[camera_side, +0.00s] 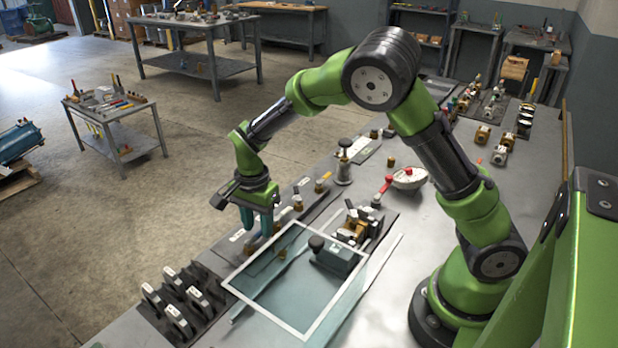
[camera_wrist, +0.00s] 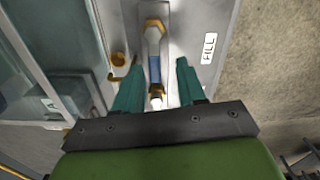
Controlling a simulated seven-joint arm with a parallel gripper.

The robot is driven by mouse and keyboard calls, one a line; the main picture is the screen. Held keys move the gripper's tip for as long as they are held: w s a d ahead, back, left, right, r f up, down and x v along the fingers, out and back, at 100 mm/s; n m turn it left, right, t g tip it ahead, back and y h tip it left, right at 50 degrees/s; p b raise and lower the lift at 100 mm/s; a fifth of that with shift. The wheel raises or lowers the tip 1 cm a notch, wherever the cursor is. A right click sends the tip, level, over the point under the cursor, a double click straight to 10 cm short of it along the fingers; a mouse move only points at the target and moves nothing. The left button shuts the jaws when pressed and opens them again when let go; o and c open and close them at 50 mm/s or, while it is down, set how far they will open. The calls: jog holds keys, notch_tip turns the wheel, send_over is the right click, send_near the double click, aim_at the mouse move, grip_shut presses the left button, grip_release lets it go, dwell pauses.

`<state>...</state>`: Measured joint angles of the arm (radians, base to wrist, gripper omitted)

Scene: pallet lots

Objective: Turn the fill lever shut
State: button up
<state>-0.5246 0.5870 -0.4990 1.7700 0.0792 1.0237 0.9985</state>
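In the wrist view, a metal lever (camera_wrist: 154,62) with a blue band and brass-coloured parts lies lengthwise on a grey plate, beside a white label reading "FILL" (camera_wrist: 209,48). My gripper (camera_wrist: 157,70) has its two teal fingers apart, one on each side of the lever. A gap shows between the lever and the right finger; contact on the left is hard to tell. In the side view my gripper (camera_side: 257,228) points down at the table's front edge, and its fingers hide most of the lever there.
A white-framed clear panel (camera_side: 236,290) lies close beside my gripper, with a dark block with a black knob (camera_side: 335,256) near it. Labelled black holders (camera_side: 177,318) stand at the lower left.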

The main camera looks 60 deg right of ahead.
jog(key=n, duration=0.1)
jog(key=w+n, duration=0.1)
jog(key=n, duration=0.1)
jog(key=shift+a, duration=0.15)
jog(key=n, duration=0.2)
jog(key=w+a+n, duration=0.1)
jog(key=n, duration=0.1)
jog(key=shift+w, duration=0.15)
jog(key=n, duration=0.3)
jog(key=a+n, duration=0.1)
jog(key=shift+w+a, duration=0.1)
jog(key=shift+w, duration=0.3)
jog(key=n, duration=0.1)
jog(key=a+n, duration=0.1)
jog(key=n, duration=0.2)
jog(key=shift+w+a+n, duration=0.15)
jog(key=shift+a+n, duration=0.1)
jog(key=shift+n, duration=0.05)
notch_tip(320, 180, up, 17)
jog(key=s+d+r+m+t+y, duration=0.1)
jog(key=s+d+t, duration=0.2)
jog(key=s, duration=0.8)
jog(key=s+d+r+m+t+y, duration=0.1)
jog(key=s+d+m+t, duration=0.1)
jog(key=s, duration=0.9)
jog(key=shift+s+d+r+t, duration=0.15)
jog(key=shift+s+d+t, duration=0.05)
jog(key=shift+d+t, duration=0.8)
jog(key=shift+a, duration=0.15)
